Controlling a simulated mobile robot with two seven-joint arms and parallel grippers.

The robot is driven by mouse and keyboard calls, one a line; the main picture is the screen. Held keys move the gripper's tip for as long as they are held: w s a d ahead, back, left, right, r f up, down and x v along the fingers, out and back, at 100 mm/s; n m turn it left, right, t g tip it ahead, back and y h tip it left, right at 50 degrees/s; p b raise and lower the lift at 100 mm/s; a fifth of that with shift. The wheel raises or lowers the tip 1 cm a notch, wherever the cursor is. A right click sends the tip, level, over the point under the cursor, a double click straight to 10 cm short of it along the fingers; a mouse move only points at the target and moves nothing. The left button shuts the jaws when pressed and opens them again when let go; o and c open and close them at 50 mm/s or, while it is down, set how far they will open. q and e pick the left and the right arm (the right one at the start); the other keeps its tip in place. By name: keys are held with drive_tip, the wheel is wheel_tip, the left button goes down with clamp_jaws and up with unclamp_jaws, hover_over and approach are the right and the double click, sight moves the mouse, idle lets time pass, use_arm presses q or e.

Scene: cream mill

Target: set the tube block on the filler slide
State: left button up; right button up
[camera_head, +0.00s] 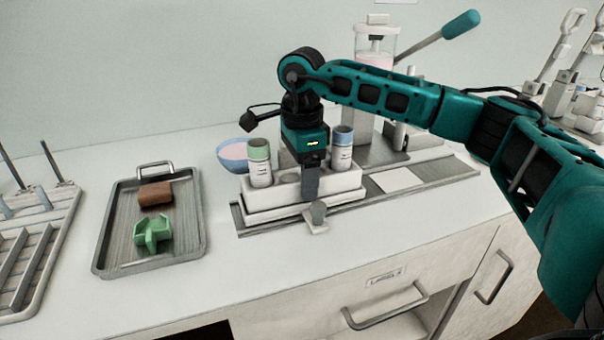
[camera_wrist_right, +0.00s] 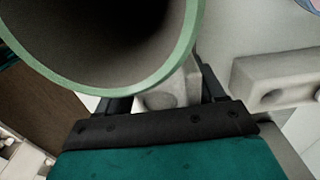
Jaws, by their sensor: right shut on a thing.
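The pale tube block (camera_head: 345,183) is at the left end of the grey filler slide (camera_head: 425,175). It holds a green tube (camera_head: 259,165) at its left and a blue tube (camera_head: 341,152) at its right. My right gripper (camera_head: 311,192) points down at the block's middle, between the tubes, and is shut on the block. In the right wrist view the green tube's open mouth (camera_wrist_right: 100,85) fills the upper left, and part of the block (camera_wrist_right: 172,92) shows between the fingers. Whether the block rests fully on the slide, I cannot tell. My left gripper is not in view.
A small knob (camera_head: 318,212) stands at the slide's front edge. A bowl (camera_head: 233,154) sits behind the block. A metal tray (camera_head: 111,235) with brown and green pieces lies to the left. A rack (camera_head: 35,260) is further left. The counter between tray and slide is clear.

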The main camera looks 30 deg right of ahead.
drive_tip(key=shift+f, duration=0.1)
idle(0.6)
drive_tip(key=o, duration=1.5)
drive_tip(key=shift+c, duration=0.2)
drive_tip(key=shift+f, duration=0.1)
drive_tip(key=shift+r+p, duration=2.25)
drive_tip(key=shift+r, duration=0.85)
